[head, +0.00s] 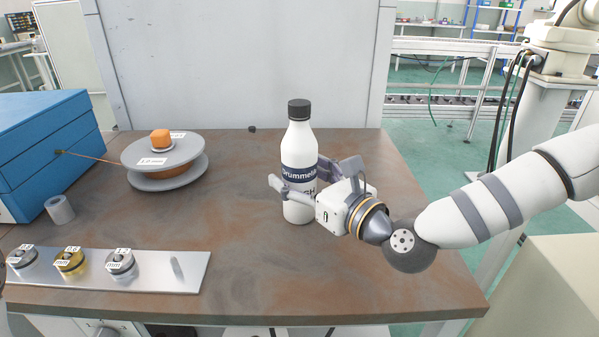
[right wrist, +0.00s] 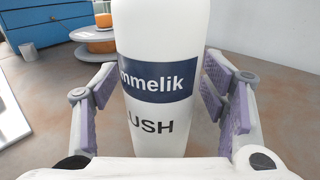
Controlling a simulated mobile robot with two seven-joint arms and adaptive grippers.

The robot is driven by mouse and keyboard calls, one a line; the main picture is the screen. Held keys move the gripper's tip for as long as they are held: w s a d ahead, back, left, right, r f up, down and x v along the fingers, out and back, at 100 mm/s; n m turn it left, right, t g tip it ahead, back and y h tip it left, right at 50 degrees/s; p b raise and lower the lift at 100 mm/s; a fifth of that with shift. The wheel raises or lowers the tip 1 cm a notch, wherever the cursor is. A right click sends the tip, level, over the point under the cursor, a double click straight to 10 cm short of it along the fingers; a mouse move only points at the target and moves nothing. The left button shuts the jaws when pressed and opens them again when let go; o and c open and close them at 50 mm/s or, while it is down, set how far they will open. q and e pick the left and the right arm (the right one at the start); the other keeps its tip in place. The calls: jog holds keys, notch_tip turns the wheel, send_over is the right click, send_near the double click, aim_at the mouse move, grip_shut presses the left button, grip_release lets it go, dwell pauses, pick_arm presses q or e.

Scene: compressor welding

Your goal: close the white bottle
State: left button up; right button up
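The white bottle (head: 299,160) stands upright on the brown table, with a dark label band. A black cap (head: 299,109) sits on its neck. My right gripper (head: 305,184) is at the bottle's lower half, with one finger on each side. In the right wrist view the bottle (right wrist: 160,115) fills the space between the purple-padded fingers, which look spread with small gaps beside the bottle. The bottle's top is outside that view. My left gripper is not in view.
The table (head: 250,270) is clear around the bottle. A grey spool (head: 165,165) with an orange knob, a blue box (head: 45,145), a small grey cylinder (head: 60,210) and a metal plate (head: 190,270) with several round pieces lie to the left. A grey panel (head: 235,60) stands behind.

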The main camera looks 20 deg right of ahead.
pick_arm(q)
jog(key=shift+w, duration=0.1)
pick_arm(e)
jog(key=shift+r, duration=0.15)
jog(key=shift+s+r, duration=0.1)
jog(key=shift+r, duration=0.2)
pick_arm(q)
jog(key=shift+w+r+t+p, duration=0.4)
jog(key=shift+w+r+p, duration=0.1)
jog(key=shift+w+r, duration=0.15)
pick_arm(e)
jog(key=v, duration=1.1)
jog(key=shift+s+d+f, duration=0.15)
jog(key=shift+s+d, duration=0.05)
jog(key=shift+s, duration=0.15)
